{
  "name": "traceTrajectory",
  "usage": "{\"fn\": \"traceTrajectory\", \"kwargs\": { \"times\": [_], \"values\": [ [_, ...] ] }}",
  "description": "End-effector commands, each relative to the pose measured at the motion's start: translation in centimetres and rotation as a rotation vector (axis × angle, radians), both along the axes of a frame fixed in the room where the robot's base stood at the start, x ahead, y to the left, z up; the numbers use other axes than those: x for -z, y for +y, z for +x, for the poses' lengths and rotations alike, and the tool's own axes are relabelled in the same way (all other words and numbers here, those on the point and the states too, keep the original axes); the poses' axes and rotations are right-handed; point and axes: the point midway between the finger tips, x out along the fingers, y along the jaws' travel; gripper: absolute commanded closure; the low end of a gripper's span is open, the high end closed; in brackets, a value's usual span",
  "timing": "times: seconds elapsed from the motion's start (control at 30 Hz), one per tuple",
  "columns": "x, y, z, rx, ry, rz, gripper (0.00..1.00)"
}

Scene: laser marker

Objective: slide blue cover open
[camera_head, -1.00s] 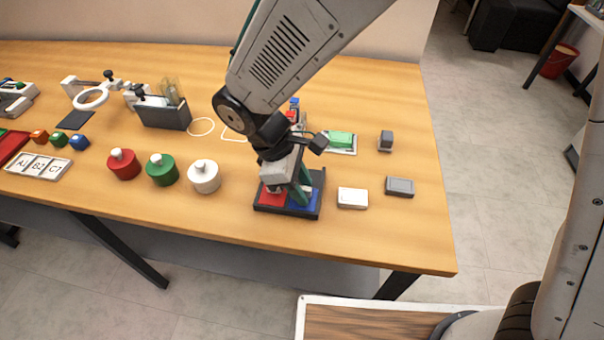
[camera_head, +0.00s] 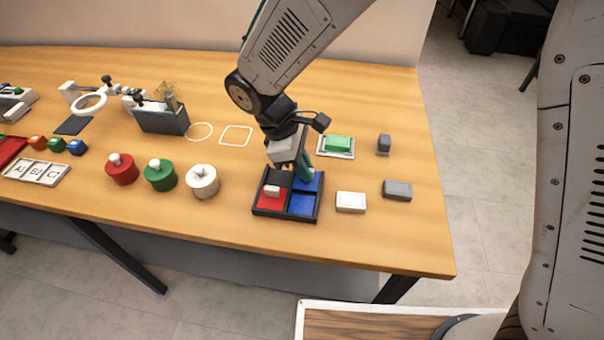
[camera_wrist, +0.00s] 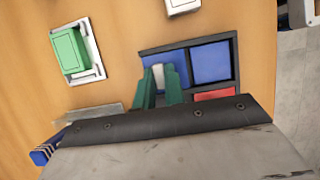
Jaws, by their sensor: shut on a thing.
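A black frame (camera_head: 288,218) on the table holds red and blue parts. The blue cover (camera_head: 310,183) lies at its back right; it also shows in the wrist view (camera_wrist: 184,73). A blue-floored space (camera_head: 302,204) is exposed in front of it, and this too shows in the wrist view (camera_wrist: 210,63). My gripper (camera_head: 304,178) is over the back right of the frame. In the wrist view its green fingers (camera_wrist: 160,84) are shut on a white handle (camera_wrist: 158,74) on the blue cover. The handle is hidden in the head view.
A red cover (camera_head: 268,200) with a white knob is at the frame's front left. A white box (camera_head: 351,202), a grey box (camera_head: 397,190) and a green block (camera_head: 338,143) on a pale tray are close by. Red, green and white round pieces (camera_head: 202,181) stand to the left.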

Motion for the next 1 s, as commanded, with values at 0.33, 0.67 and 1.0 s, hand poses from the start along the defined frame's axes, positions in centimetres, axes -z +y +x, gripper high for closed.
{"fn": "traceTrajectory", "kwargs": {
  "times": [0.33,0.67,1.0],
  "values": [
    [-0.1,0.1,0.3,-0.003,-0.008,0.004,0.66],
    [-0.9,0.4,0.3,-0.002,-0.008,0.005,0.66],
    [-5.9,2.5,0.5,-0.003,-0.008,0.005,0.66]
  ]
}}
